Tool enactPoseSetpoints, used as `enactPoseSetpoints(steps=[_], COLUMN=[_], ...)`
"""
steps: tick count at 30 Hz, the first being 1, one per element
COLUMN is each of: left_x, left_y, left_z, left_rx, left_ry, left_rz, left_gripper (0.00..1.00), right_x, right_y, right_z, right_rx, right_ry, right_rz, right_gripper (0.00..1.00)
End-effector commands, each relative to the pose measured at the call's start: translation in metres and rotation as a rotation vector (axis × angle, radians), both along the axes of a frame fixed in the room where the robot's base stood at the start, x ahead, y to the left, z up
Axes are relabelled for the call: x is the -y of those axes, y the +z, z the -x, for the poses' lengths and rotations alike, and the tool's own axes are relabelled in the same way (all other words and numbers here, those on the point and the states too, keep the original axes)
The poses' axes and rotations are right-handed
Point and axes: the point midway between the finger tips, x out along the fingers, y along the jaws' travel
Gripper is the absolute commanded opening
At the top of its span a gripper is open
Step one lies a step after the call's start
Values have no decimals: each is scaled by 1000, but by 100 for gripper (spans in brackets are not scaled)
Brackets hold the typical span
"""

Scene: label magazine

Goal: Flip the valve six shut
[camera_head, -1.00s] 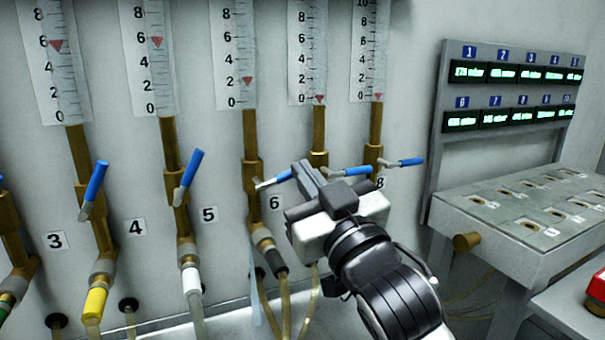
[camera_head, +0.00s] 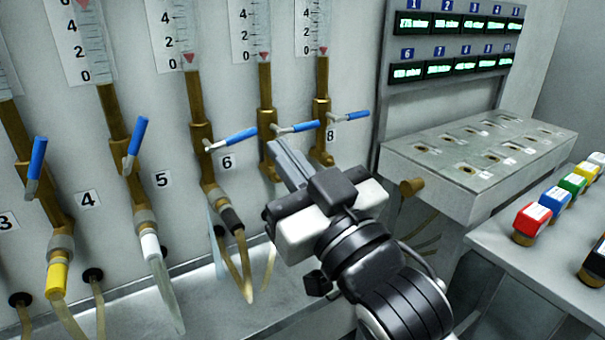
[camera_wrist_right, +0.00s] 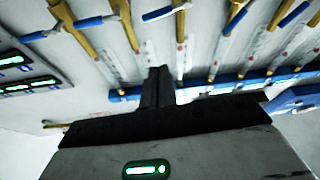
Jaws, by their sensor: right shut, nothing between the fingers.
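Valve six is the brass valve (camera_head: 200,133) beside the label 6 (camera_head: 228,162). Its blue handle (camera_head: 240,137) points sideways to the right, across the pipe. The red marker (camera_head: 190,58) in the flow tube above it sits just above 0. My right gripper (camera_head: 276,146) is shut and empty, its fingertips a little right of and below the end of that handle, in front of the seventh pipe. The closed fingers also show in the right wrist view (camera_wrist_right: 159,75). I cannot tell whether they touch anything. My left gripper is not in view.
The handles of the seventh (camera_head: 297,127) and eighth valves (camera_head: 349,117) also point sideways, close by. Valves four (camera_head: 37,160) and five (camera_head: 136,140) have upright handles. A display panel (camera_head: 445,92), grey box (camera_head: 480,185) and coloured blocks (camera_head: 532,219) stand right.

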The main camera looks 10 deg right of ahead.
Motion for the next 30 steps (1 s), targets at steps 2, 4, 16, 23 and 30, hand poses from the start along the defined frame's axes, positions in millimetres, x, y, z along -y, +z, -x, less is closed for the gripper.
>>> enactPoseSetpoints(steps=[2, 4, 16, 23, 30], left_x=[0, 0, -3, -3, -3], left_y=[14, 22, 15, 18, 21], left_z=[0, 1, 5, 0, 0], left_rx=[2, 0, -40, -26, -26], left_ry=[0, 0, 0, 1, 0], left_rz=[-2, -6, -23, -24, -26], left_gripper=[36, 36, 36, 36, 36], right_x=[5, 7, 11, 11, 16], right_y=[1, -1, -9, -10, -63], right_z=[9, 13, 27, 27, 18], right_rx=[-7, -8, 1, 1, -152], right_ry=[-3, -4, -1, 0, -14], right_rz=[1, -1, 0, 1, 22], right_gripper=[0, 0, 0, 0, 0])
